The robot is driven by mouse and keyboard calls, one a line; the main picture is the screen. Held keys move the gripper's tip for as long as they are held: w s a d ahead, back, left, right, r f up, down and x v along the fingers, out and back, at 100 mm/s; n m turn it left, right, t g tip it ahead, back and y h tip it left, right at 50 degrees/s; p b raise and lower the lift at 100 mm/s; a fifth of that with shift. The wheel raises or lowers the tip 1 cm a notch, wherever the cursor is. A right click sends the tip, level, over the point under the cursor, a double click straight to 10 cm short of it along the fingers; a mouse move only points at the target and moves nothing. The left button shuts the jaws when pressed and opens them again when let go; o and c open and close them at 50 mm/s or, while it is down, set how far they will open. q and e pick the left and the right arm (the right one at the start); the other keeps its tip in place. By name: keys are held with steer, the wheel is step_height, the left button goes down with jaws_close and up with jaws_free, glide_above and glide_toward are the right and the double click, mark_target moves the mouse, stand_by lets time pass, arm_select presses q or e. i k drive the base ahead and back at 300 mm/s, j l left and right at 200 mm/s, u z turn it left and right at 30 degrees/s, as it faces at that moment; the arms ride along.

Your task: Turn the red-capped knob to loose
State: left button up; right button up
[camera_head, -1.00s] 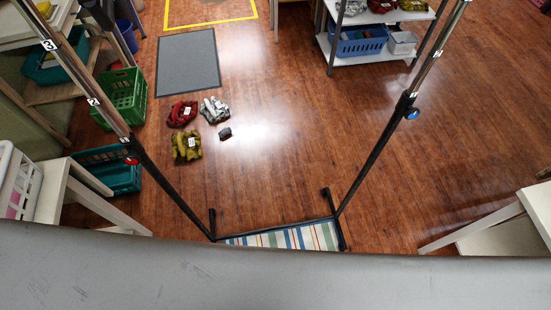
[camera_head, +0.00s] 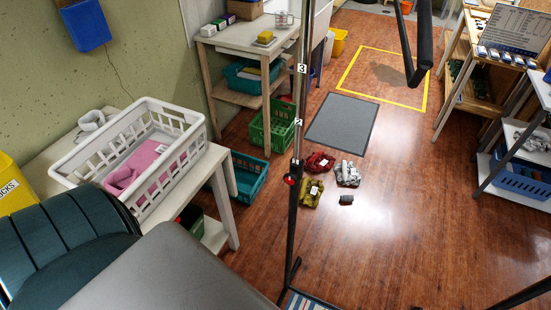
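The red-capped knob (camera_head: 290,180) sits on the side of the upright pole (camera_head: 297,140) of a rack, where the thinner metal tube enters the thicker black tube. Number labels 2 and 3 show on the metal tube above it. The cap is small, and I cannot tell from here how tight the knob is. Neither of my grippers is in view.
A white table (camera_head: 205,165) with a white basket (camera_head: 130,160) holding pink cloth stands left of the pole. A teal crate (camera_head: 248,178) and green crate (camera_head: 272,130) stand behind it. Cloth bundles (camera_head: 311,192) lie on the floor. A black bar (camera_head: 405,45) hangs at top right.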

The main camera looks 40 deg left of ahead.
mark_target(290, 178)
steer(key=j+u, duration=0.1)
steer(key=u, duration=0.35)
steer(key=j+u, duration=0.1)
steer(key=u, duration=0.35)
steer(key=i, duration=0.05)
